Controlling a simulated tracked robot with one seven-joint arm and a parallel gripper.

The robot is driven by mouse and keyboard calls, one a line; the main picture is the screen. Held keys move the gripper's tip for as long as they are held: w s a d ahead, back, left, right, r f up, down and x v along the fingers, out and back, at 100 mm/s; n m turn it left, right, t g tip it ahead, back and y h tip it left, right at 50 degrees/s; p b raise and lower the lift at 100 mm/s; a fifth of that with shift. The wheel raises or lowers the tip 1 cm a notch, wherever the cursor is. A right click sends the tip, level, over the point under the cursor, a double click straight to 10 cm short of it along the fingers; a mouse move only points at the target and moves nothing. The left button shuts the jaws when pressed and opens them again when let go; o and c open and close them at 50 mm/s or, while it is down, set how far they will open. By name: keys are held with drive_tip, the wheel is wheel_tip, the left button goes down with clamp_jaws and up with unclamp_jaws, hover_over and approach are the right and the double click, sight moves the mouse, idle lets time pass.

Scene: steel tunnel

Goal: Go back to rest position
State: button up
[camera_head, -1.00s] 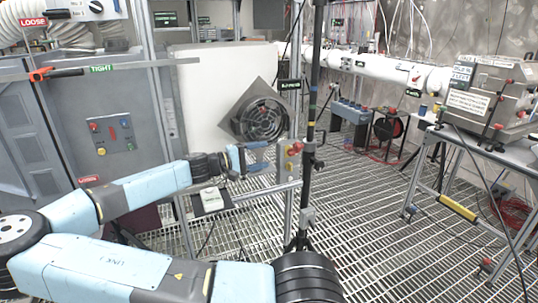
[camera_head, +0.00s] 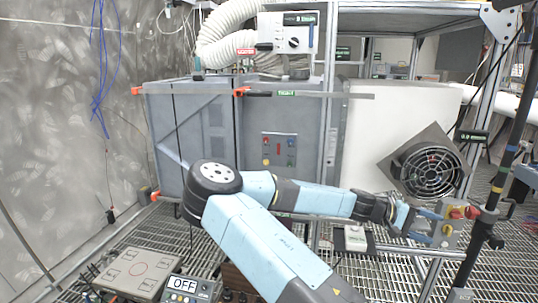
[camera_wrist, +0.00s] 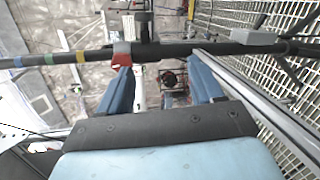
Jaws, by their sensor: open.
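My gripper (camera_head: 425,222) is at the right in the head view, at the end of my light-blue arm. Its two blue fingers stand apart with nothing seen between them. A dark pole (camera_wrist: 190,50) with coloured bands crosses just beyond the fingertips, and a red part (camera_wrist: 122,56) shows by the left finger.
The dark pole also stands at the right in the head view (camera_head: 508,150). A fan (camera_head: 428,170) and a grey cabinet (camera_head: 285,135) are behind my arm. A panel marked OFF (camera_head: 190,287) and a flat plate (camera_head: 138,271) lie low at the left. The grating floor surrounds them.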

drive_tip(key=s+a+f+y, duration=0.2)
drive_tip(key=s+f+y, duration=0.35)
drive_tip(key=f, duration=0.25)
drive_tip(key=a+r+t+y, duration=0.2)
drive_tip(key=a+y, duration=0.4)
drive_tip(key=a, duration=0.1)
drive_tip(key=s+a+r+t+y, duration=0.1)
drive_tip(key=a+r+t+y, duration=0.1)
drive_tip(key=a+r, duration=0.35)
drive_tip(key=s+a+r+t+y, duration=0.2)
drive_tip(key=a+r, duration=0.1)
drive_tip(key=r, duration=0.5)
drive_tip(key=s+a+r+n+t, duration=0.1)
drive_tip(key=s+a+r+t, duration=0.3)
drive_tip(key=s+r, duration=0.6)
wheel_tip(320, 180, up, 3)
drive_tip(key=shift+s+a+f+t, duration=0.15)
drive_tip(key=shift+a+t, duration=0.25)
drive_tip(key=shift+a, duration=0.7)
